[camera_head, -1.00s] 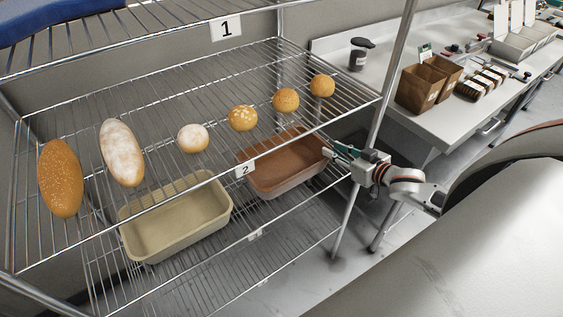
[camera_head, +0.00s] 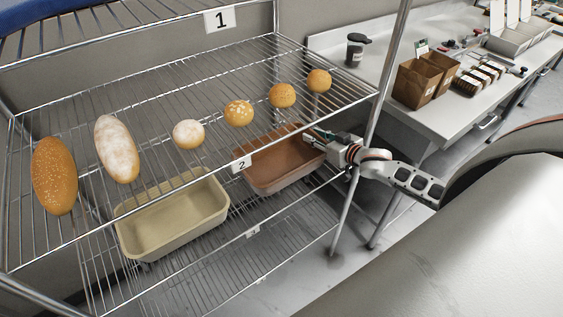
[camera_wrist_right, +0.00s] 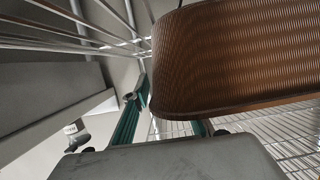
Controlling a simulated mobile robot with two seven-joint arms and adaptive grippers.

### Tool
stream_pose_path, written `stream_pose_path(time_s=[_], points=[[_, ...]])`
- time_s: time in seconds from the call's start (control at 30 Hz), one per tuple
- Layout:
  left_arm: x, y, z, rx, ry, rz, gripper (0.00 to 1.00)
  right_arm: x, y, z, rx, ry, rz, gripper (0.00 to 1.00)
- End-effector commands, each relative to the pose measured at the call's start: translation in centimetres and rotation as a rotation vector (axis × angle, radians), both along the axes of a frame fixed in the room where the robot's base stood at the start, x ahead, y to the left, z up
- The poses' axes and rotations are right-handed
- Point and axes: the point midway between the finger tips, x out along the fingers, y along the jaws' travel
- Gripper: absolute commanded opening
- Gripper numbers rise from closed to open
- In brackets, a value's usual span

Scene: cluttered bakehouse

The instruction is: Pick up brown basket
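The brown basket (camera_head: 275,170) sits on a lower wire shelf, under the breads and right of the beige basket. My right gripper (camera_head: 318,137) is at its right end, with the fingers reaching over the rim. In the right wrist view the basket's ribbed brown wall (camera_wrist_right: 235,60) fills the upper right. The two teal fingers of my right gripper (camera_wrist_right: 165,122) are spread apart there. One finger shows left of the basket; the other is mostly hidden behind it. Whether they touch the wall is unclear. My left gripper is out of view.
The beige basket (camera_head: 172,222) stands left on the lower shelf. Breads, such as the long seeded loaf (camera_head: 54,176), lie on the wire shelf above. A rack post (camera_head: 378,110) stands close to my right arm. A side table (camera_head: 440,118) holds brown boxes (camera_head: 417,84).

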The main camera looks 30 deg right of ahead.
Motion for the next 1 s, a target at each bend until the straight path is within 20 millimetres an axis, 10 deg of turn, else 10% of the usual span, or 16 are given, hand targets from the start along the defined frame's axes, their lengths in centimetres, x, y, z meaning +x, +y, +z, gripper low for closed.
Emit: stream_pose_path(time_s=[0.27,0.4,1.0], points=[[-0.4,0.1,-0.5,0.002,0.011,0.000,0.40,0.3,0.0,-0.1,0.000,0.001,0.000,0.26],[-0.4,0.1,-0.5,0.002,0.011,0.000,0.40,0.3,0.0,-0.1,0.000,0.001,0.000,0.00],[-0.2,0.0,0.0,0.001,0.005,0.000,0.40,0.3,-0.1,1.2,-0.006,0.000,0.001,0.00]])
